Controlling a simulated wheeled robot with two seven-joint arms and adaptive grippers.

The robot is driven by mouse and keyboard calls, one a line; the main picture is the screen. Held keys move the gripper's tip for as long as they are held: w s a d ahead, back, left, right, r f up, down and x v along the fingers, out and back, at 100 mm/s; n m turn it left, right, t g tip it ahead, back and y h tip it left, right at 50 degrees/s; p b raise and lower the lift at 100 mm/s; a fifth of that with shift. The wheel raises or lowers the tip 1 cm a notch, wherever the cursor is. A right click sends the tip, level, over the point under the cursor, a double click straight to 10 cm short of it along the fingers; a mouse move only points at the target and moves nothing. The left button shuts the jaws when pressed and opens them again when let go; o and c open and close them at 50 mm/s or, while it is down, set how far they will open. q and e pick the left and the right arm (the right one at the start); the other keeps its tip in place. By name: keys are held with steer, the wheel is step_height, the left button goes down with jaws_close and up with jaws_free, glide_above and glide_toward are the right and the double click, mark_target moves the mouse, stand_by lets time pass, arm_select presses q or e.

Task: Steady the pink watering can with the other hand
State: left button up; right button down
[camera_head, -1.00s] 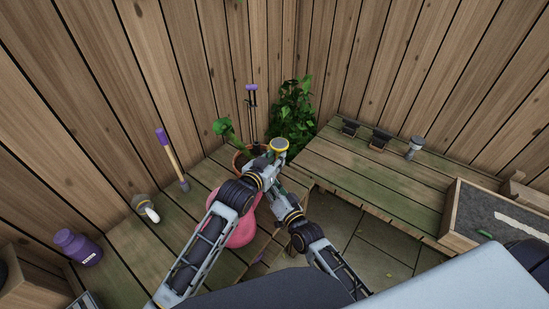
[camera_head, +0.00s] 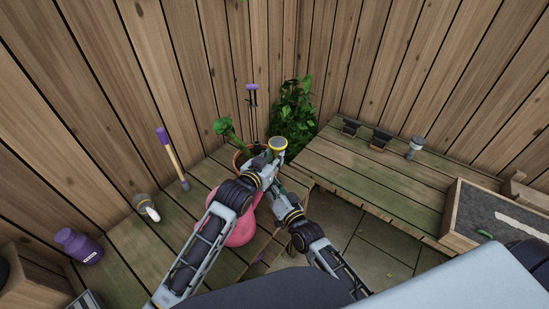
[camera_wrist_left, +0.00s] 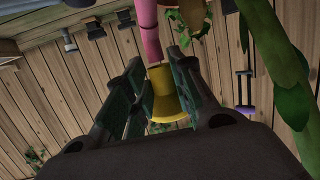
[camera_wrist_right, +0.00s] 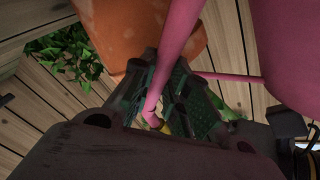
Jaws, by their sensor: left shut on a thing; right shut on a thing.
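The pink watering can (camera_head: 240,232) stands at the front of the left bench, its body partly hidden behind my left arm. Its yellow rose (camera_head: 277,144) shows just beyond my grippers. My left gripper (camera_head: 270,165) is at the upper end of the spout. My right gripper (camera_wrist_right: 165,90) is shut on the pink spout (camera_wrist_right: 178,38), with the can's body (camera_wrist_right: 290,50) at the right. In the head view, my left arm mostly hides it.
A potted plant (camera_head: 228,131) stands close behind the grippers, its terracotta pot (camera_wrist_right: 130,30) near my right gripper. A purple-handled tool (camera_head: 172,157), a purple jar (camera_head: 78,245) and a white-tipped object (camera_head: 147,208) are to the left.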

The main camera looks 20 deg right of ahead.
stand_by(3.2)
steer(key=shift+w+f, duration=0.1)
steer(key=shift+f, duration=0.05)
stand_by(0.4)
steer(key=c, duration=1.3)
jaws_free()
steer(key=shift+d, duration=0.1)
steer(key=v, duration=1.2)
